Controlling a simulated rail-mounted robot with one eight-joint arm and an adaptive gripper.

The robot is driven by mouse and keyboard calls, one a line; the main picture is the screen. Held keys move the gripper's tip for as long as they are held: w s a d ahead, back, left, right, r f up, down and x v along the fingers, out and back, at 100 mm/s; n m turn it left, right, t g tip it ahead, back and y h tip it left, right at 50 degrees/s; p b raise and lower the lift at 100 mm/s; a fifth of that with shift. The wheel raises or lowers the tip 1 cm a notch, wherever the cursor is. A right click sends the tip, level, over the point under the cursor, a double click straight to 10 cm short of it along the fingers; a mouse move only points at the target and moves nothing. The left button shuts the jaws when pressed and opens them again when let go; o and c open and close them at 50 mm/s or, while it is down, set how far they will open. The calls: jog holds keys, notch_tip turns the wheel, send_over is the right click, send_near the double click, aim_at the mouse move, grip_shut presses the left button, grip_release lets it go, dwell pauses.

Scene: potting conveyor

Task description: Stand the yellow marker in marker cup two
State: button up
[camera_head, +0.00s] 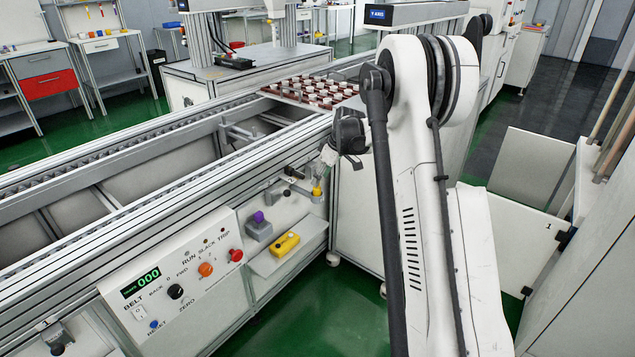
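A small yellow piece (317,190), possibly the yellow marker, shows at a grey fitting on the conveyor's side, below my gripper. I cannot tell whether it stands in a cup. My gripper (328,157) is small in view and partly hidden by my dark wrist, just above the yellow piece with a slight gap visible. Its fingers are too unclear to tell open from shut. A grey block-shaped holder (258,231) with a purple top piece (259,216) sits lower left on the conveyor's side. No cup number is readable, so I cannot identify marker cup two.
A yellow box with buttons (285,244) lies on a white shelf (268,263) below the gripper. The control panel (175,285) with knobs and buttons is at left. A tray of brown-and-white pieces (312,90) is on the conveyor (120,225). Green floor is clear in front.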

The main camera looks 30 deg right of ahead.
jog(key=p+v, duration=0.1)
jog(key=v, duration=0.6)
jog(key=s+a+r+m+t+h, duration=0.1)
jog(key=s+a+r+m+h, duration=0.15)
jog(key=s+a+r, duration=1.45)
jog(key=s+a+f+m+t, duration=0.1)
jog(key=s+a, duration=0.3)
jog(key=s, duration=0.8)
jog(key=s+a+f+m+t, duration=0.1)
jog(key=s+a+f+m, duration=0.2)
jog(key=s, duration=0.9)
jog(key=shift+a, duration=0.9)
jog(key=shift+p, duration=0.3)
notch_tip(320, 180, up, 9)
jog(key=p, duration=0.8)
jog(key=shift+f+p, duration=0.2)
jog(key=shift+p, duration=0.1)
